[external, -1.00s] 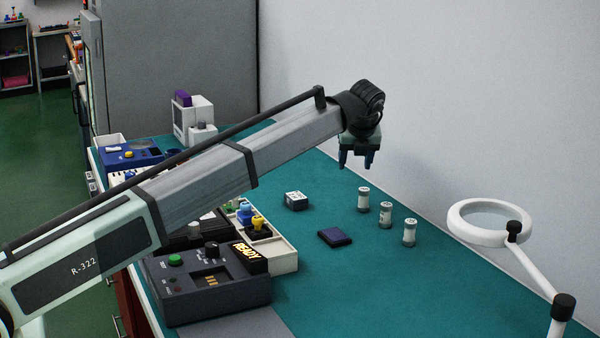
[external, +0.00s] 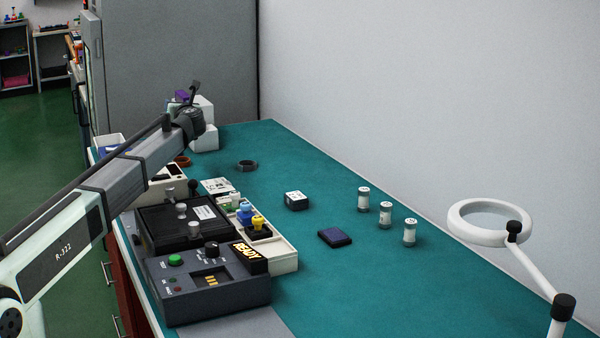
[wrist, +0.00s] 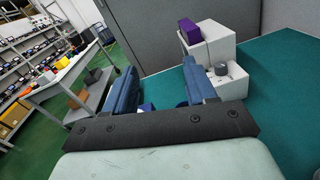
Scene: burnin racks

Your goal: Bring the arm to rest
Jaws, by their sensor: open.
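My arm (external: 130,170) reaches from the lower left toward the back left of the bench. Its wrist end (external: 192,120) is in front of a white device with a purple block, and the fingers are hidden in the external view. In the wrist view my gripper (wrist: 160,68) shows two blue fingers spread apart with nothing held between them. A small blue and white part of something shows low between the fingers, beyond them.
The white device (wrist: 214,48) with a purple block (wrist: 190,31) stands close beyond the fingers. A dark station (external: 205,285) reads READY. A white tray (external: 284,258), small white box (external: 296,201), dark blue block (external: 335,237), several jars and a ring lamp (external: 490,237) occupy the bench.

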